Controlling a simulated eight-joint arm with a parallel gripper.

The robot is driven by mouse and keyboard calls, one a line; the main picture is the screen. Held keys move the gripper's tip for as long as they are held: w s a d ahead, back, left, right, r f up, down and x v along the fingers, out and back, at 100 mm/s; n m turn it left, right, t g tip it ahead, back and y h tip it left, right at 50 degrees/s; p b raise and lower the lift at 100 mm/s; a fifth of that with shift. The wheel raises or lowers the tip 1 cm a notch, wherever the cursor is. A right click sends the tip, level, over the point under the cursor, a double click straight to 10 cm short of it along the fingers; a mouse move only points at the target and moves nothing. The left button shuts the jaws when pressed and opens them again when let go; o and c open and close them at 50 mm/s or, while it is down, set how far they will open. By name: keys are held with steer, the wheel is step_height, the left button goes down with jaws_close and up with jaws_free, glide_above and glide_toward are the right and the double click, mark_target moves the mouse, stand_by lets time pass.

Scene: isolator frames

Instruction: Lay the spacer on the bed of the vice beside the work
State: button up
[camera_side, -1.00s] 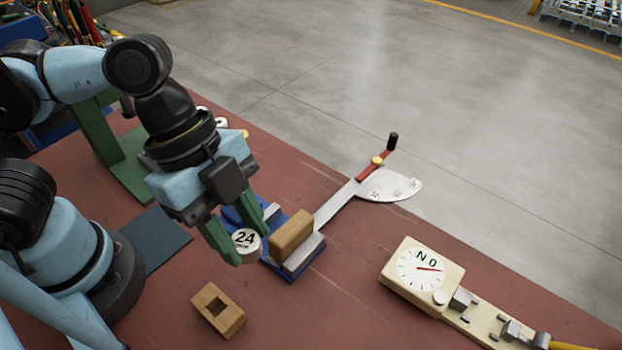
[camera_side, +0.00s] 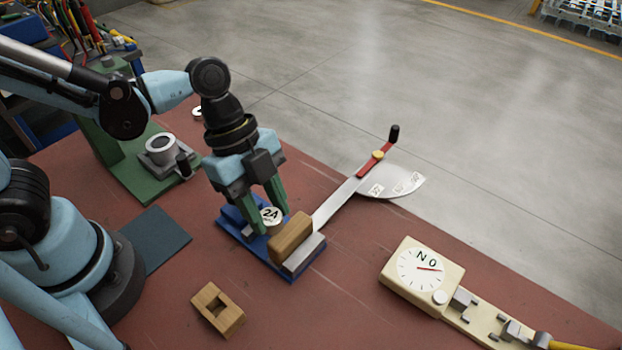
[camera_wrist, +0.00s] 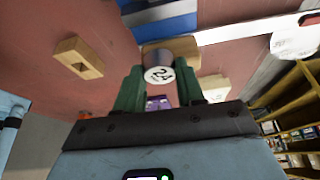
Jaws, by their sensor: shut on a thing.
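The spacer is a short metal cylinder (camera_side: 271,217) with a white round face marked with a 2 and a second character. My gripper (camera_side: 262,218) is shut on it, its two green fingers on either side. In the wrist view the spacer (camera_wrist: 159,74) shows between the fingertips. The blue vice (camera_side: 262,260) lies under the gripper, and the tan wooden work (camera_side: 291,238) sits at its grey jaw. The spacer is over the vice's bed, just left of the work. Whether it touches the bed or the work I cannot tell.
A wooden block with a square hole (camera_side: 218,310) lies at the front. A blue-grey mat (camera_side: 155,240) lies left of the vice. A green press (camera_side: 125,165) stands behind. A cream dial gauge (camera_side: 420,270) is to the right, and a long grey lever with a red handle (camera_side: 372,165) behind.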

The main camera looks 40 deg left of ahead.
mark_target(271, 219)
steer(key=shift+w+a+f, duration=0.4)
steer(key=shift+w+f, duration=0.1)
steer(key=shift+w, duration=0.05)
jaws_close()
steer(key=shift+f, duration=1.9)
steer(key=o, duration=1.1)
jaws_free()
steer(key=shift+d, duration=0.1)
steer(key=shift+o, duration=0.2)
steer(key=v, duration=1.2)
steer(key=w+a+n+t+y, duration=0.3)
steer(key=a+n+t, duration=0.4)
steer(key=n, duration=1.1)
steer(key=shift+w+a+r+n+t+y, duration=0.3)
steer(key=shift+a+y, duration=0.5)
steer(key=shift+a, duration=1.1)
